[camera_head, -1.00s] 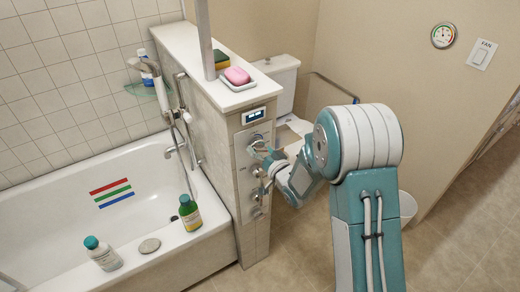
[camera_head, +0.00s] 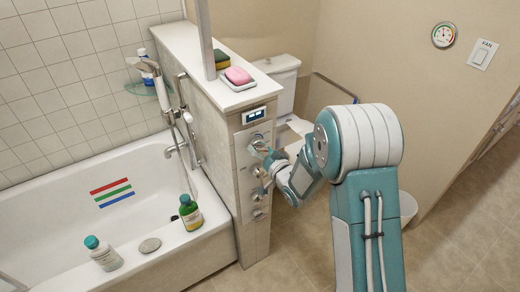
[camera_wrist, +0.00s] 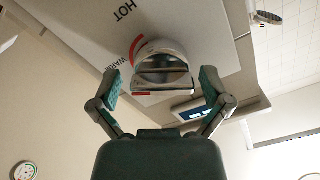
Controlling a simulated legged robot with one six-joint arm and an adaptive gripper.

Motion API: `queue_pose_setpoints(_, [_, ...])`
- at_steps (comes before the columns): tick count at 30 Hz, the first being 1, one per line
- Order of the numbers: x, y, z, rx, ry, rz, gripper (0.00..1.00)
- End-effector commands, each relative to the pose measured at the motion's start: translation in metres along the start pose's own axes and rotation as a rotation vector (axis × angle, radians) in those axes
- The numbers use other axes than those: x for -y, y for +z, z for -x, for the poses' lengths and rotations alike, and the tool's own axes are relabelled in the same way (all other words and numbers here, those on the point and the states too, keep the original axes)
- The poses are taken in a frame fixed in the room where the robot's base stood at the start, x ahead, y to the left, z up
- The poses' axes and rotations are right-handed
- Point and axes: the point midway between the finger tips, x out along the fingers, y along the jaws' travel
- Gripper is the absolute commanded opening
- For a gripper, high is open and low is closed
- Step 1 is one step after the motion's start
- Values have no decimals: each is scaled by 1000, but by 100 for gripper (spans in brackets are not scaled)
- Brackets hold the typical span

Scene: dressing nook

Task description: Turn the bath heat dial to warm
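The bath heat dial is a round silvery knob (camera_wrist: 161,68) with a crossbar, on a light plate (camera_wrist: 85,40). The words HOT and WARM and a red arc are printed beside it; the rest of the scale is out of view or hidden. My gripper (camera_wrist: 161,84) is open, one finger on each side of the dial, with gaps showing between the pads and the knob. In the head view my gripper (camera_head: 268,158) is at the top knob on the end face of the tiled half wall (camera_head: 245,218), partly covering the knobs.
A small lit display (camera_head: 253,115) is above the knobs, with lower knobs (camera_head: 257,195) below. Pink soap (camera_head: 237,75) and a sponge (camera_head: 221,58) lie on the ledge. A bathtub (camera_head: 150,235) with bottles is left; a toilet (camera_head: 290,90) is behind.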

Motion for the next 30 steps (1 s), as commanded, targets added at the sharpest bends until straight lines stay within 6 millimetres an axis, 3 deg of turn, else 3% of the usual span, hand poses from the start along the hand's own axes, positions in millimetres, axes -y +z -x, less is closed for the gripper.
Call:
queue_pose_setpoints(11, [0, 0, 6, 1, 0, 1, 100])
queue_pose_setpoints(24, [-1, 0, 90, 0, 3, -1, 100])
queue_pose_setpoints(30, [-1, 2, 114, 2, 1, 1, 100])
